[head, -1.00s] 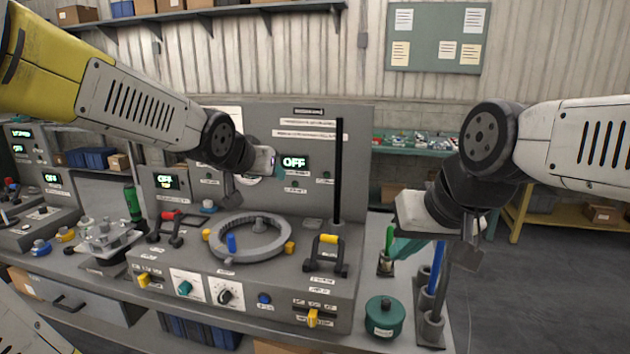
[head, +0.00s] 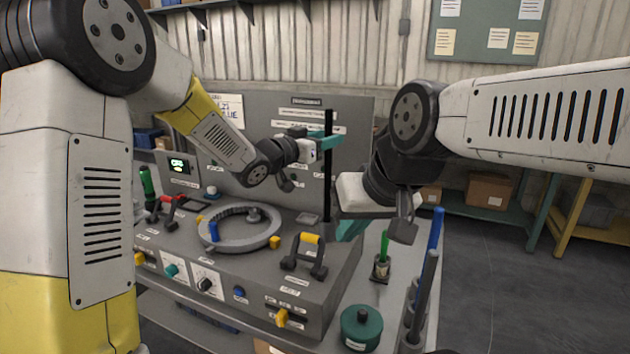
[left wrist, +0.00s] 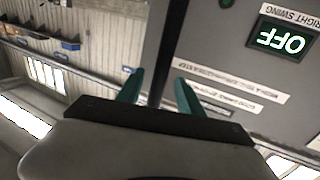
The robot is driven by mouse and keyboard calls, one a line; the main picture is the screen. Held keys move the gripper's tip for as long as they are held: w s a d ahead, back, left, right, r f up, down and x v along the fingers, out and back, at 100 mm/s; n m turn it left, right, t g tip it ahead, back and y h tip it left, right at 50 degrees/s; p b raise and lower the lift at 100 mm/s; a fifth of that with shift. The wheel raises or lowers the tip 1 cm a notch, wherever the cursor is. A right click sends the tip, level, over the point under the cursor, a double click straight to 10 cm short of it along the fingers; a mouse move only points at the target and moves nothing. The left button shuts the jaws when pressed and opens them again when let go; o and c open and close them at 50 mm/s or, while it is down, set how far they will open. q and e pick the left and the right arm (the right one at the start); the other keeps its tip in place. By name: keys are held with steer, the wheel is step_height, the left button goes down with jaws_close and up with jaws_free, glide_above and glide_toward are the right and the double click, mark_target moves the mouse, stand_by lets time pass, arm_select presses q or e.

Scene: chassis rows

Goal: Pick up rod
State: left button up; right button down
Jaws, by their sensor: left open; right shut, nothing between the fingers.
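A tall thin black rod (head: 327,190) stands upright against the grey panel, behind the console. My left gripper (head: 319,139) is at the upper part of this rod, with its teal fingers open. In the left wrist view, the rod (left wrist: 167,50) runs between the two spread fingers of the left gripper (left wrist: 160,92); whether they touch it is not clear. My right gripper (head: 352,230) is shut and empty, above the right end of the console. Other rods stand at the right: a blue rod (head: 435,240), a grey rod (head: 421,300) and a green rod (head: 384,246).
The grey console (head: 225,275) carries a grey ring (head: 238,243), a yellow-topped handle (head: 309,240) and several knobs. A round green lidded pot (head: 361,330) stands at the front right. An OFF display (left wrist: 282,40) is on the panel near the left gripper.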

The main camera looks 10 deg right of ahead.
arm_select(q)
steer(key=x, duration=0.3)
steer(key=shift+w+d, duration=0.15)
steer(key=shift+d, duration=0.25)
jaws_close()
steer(key=shift+r, duration=0.15)
stand_by(0.9)
